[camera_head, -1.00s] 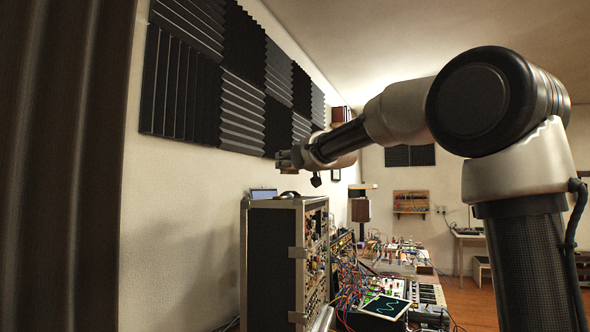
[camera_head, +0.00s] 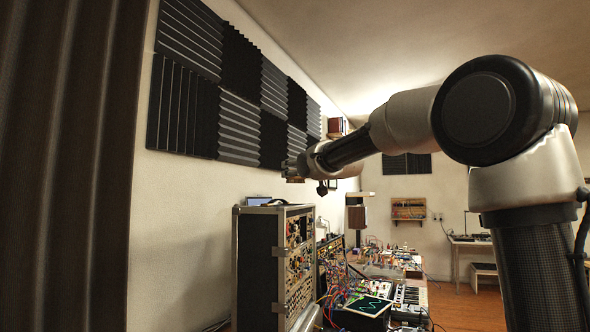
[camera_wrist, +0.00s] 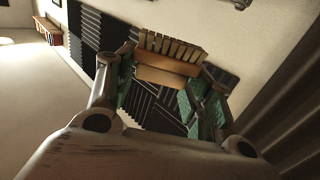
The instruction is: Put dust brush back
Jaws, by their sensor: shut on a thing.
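The dust brush (camera_wrist: 168,66) shows in the wrist view as a tan wooden block with a row of pale, bristle-like tufts along its upper edge. My gripper (camera_wrist: 165,84) is shut on it, with a green-padded finger on each side. In the head view my gripper (camera_head: 294,168) is small and dark, in the air above the tall equipment case (camera_head: 259,268) and apart from it. The brush is hard to make out there. No marked resting place for the brush is clear.
A small screen (camera_head: 258,201) and a dark item lie on the case top. Patch cables (camera_head: 345,290), a tablet with a green trace (camera_head: 369,305) and a keyboard (camera_head: 410,298) crowd the desk beyond. Foam panels (camera_head: 238,118) cover the left wall. A curtain (camera_head: 70,160) hangs at left.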

